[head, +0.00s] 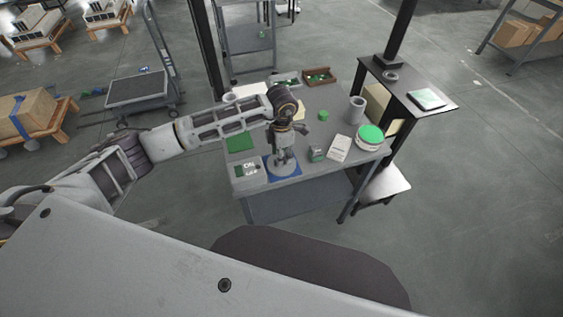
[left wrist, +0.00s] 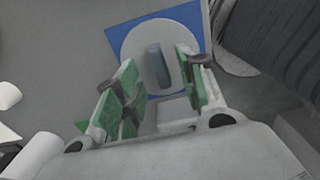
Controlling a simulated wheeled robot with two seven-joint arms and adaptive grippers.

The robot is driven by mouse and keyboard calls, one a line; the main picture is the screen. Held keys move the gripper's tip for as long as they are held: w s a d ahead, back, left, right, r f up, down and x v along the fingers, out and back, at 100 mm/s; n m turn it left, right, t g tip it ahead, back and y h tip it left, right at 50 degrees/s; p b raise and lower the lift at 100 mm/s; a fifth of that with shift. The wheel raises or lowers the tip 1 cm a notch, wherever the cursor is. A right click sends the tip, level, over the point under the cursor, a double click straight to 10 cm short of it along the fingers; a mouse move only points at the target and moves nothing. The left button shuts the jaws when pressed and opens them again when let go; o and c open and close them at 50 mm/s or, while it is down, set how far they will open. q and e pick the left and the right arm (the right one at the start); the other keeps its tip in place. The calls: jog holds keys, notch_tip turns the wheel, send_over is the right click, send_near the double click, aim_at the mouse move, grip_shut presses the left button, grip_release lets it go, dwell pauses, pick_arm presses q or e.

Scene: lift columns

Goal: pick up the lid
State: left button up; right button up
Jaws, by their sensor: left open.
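The lid (head: 282,171) is a round light grey disc lying on a blue square mat (head: 296,175) near the front edge of the grey table (head: 268,189). In the left wrist view the lid (left wrist: 180,36) shows a dark upright handle (left wrist: 157,66) at its middle. My left gripper (head: 284,157) points down above the lid, and its fingers partly cover it in the head view. In the left wrist view the left gripper (left wrist: 157,88) is open, with green-padded fingers apart to either side of the handle. Whether they touch it is unclear. My right gripper is not in view.
A box (head: 246,169) stands left of the mat, and a small box (head: 317,153) and white pad (head: 340,148) stand right. A green-topped round container (head: 370,136) and grey cup (head: 356,110) are farther right. A dark post rises from a side stand (head: 436,101).

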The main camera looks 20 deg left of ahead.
pick_arm(q)
jog(key=shift+f, duration=1.25)
grip_shut()
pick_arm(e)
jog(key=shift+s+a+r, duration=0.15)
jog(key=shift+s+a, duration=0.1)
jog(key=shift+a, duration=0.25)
